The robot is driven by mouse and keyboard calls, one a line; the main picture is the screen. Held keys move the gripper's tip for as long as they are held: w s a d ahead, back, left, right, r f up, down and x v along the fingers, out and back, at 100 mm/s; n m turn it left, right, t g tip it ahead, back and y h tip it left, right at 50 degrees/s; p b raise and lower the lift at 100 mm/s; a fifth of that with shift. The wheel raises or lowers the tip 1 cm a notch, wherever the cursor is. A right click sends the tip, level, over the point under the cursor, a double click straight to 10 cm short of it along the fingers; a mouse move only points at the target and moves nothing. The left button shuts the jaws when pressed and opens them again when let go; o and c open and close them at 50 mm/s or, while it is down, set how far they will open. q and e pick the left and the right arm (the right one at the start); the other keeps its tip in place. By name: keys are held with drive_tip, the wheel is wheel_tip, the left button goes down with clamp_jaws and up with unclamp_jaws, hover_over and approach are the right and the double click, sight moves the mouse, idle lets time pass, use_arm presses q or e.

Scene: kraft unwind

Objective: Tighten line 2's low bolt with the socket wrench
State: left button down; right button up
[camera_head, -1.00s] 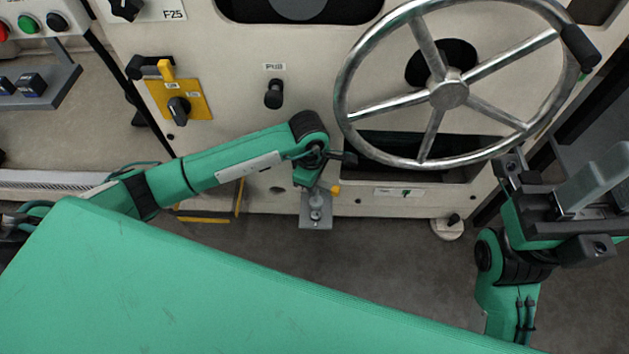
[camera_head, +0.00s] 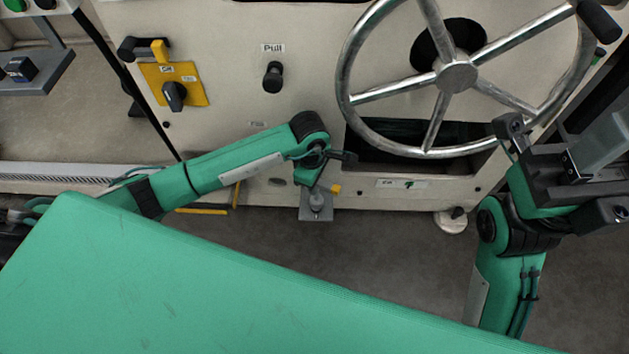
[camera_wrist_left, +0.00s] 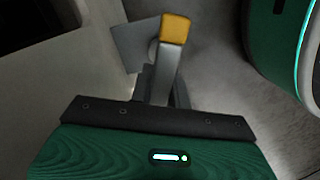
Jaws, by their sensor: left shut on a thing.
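The socket wrench shows in the left wrist view as a grey handle (camera_wrist_left: 166,70) with a yellow end (camera_wrist_left: 175,28). My left gripper (camera_wrist_left: 160,92) is shut on it. In the head view its yellow end (camera_head: 336,188) shows just below my left wrist; my left gripper (camera_head: 310,177) is largely hidden there by the wrist. A grey foot plate (camera_head: 316,212) with a round fitting stands right below, at the machine's lower edge. It also shows behind the wrench in the left wrist view (camera_wrist_left: 130,42). I cannot make out the low bolt or whether the socket sits on it. My right gripper (camera_head: 575,170) is at the right edge, its jaws unclear.
A large metal handwheel (camera_head: 457,77) stands out from the beige machine panel (camera_head: 225,75). A yellow switch plate (camera_head: 188,92) and a black pull knob (camera_head: 273,77) are left of it. A white round foot (camera_head: 450,222) stands right of the plate. Open grey floor (camera_head: 390,260) lies below.

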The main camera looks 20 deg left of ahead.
use_arm(q)
drive_tip(key=shift+f, duration=0.15)
idle(0.3)
drive_tip(key=shift+f, duration=0.2)
idle(0.5)
drive_tip(key=shift+f+b, duration=0.5)
drive_tip(key=shift+b, duration=0.05)
idle(1.2)
drive_tip(key=shift+w+f+m+b, duration=0.1)
drive_tip(key=shift+m+b, duration=0.4)
drive_tip(key=shift+m, duration=0.6)
